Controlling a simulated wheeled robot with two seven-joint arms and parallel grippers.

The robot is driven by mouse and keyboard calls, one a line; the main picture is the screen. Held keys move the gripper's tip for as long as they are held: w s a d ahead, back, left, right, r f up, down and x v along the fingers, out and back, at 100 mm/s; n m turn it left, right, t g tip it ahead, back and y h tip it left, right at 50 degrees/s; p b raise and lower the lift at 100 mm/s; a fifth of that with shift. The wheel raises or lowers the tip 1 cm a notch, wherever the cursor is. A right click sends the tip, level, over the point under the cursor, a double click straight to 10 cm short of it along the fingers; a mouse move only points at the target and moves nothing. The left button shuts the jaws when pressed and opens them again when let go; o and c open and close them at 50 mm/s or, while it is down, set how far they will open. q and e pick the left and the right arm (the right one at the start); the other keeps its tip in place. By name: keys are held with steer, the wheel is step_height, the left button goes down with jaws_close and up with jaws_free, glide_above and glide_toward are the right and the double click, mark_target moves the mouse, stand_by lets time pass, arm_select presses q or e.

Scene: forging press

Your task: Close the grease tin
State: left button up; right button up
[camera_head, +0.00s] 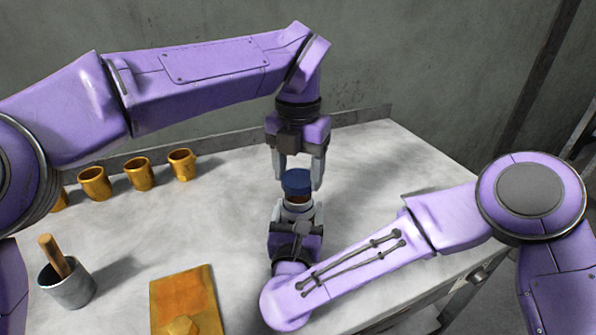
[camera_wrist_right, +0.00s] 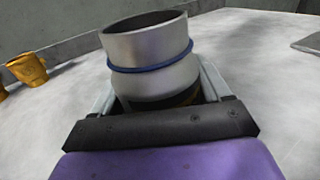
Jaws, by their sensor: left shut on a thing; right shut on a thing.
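The grease tin (camera_head: 298,200) stands upright over the table in the head view, with a brownish band below its blue lid (camera_head: 297,181). My left gripper (camera_head: 299,180) points down from above and is shut on the blue lid. My right gripper (camera_head: 298,208) is below it, shut on the tin. In the right wrist view, a grey cylinder (camera_wrist_right: 150,85) with a thin blue band rises between the right fingers; its upper end looks hollow. My left gripper does not show there. I cannot tell whether the lid is fully seated.
Several yellow mugs (camera_head: 138,174) stand along the table's back left. A grey pot with a wooden handle (camera_head: 68,285) stands at the left front, near an orange-brown board (camera_head: 186,302). The tabletop (camera_head: 375,160) is clear right of the grippers. A wall lies behind.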

mark_target(292, 207)
arm_select(q)
steer(key=shift+f, duration=0.3)
steer(key=shift+f, duration=0.85)
steer(key=shift+f, duration=0.55)
